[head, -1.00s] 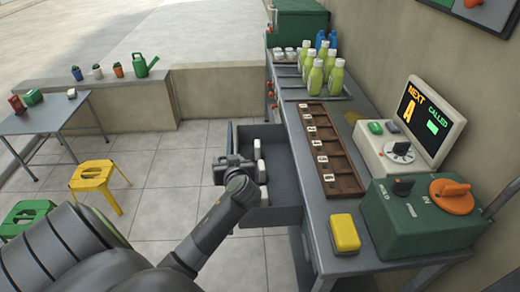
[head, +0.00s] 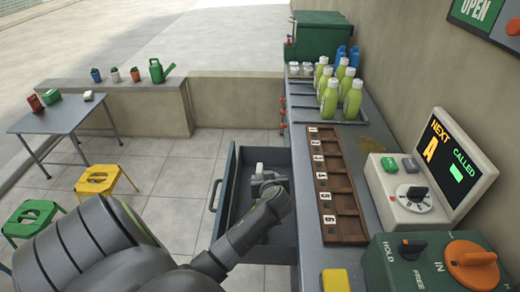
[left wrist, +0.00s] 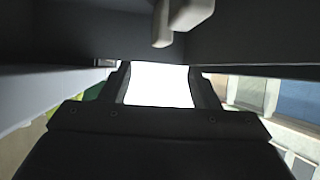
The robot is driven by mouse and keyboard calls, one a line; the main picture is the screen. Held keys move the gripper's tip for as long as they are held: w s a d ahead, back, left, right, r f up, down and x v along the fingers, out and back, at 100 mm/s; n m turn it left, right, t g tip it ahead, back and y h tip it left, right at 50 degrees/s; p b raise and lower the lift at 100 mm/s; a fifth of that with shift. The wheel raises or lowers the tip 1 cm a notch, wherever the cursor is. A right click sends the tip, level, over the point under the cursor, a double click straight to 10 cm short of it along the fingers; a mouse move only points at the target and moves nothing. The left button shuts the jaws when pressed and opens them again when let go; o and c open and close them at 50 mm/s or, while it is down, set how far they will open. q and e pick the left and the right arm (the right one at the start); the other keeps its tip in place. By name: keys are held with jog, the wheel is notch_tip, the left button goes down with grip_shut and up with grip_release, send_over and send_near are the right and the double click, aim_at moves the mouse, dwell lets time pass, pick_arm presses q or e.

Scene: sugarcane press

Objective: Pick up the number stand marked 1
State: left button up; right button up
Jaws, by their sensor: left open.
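My left gripper (head: 266,181) is inside the open drawer (head: 232,200), close to a white number stand (head: 260,168). The gripper and wrist hide other parts of the drawer. In the left wrist view the fingers (left wrist: 158,82) are apart, with a bright white surface between them; I cannot tell what it is or whether it touches them. A pale block-like piece (left wrist: 186,14) shows above the fingers in that view. No digit is readable on any stand in the drawer. My right gripper is not in view.
A brown rack (head: 338,190) with numbered slots lies on the grey counter beside the drawer. A yellow block (head: 336,280), a green machine (head: 430,265) and a screen (head: 452,160) stand nearby. Green bottles (head: 329,98) stand farther back.

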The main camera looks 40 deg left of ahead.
aim_at(260, 171)
pick_arm(q)
jog(key=shift+x, duration=4.9)
jog(key=shift+w+a+f, duration=0.1)
jog(key=shift+a+f, duration=0.3)
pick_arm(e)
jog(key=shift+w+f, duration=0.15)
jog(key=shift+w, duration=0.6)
pick_arm(q)
grip_shut()
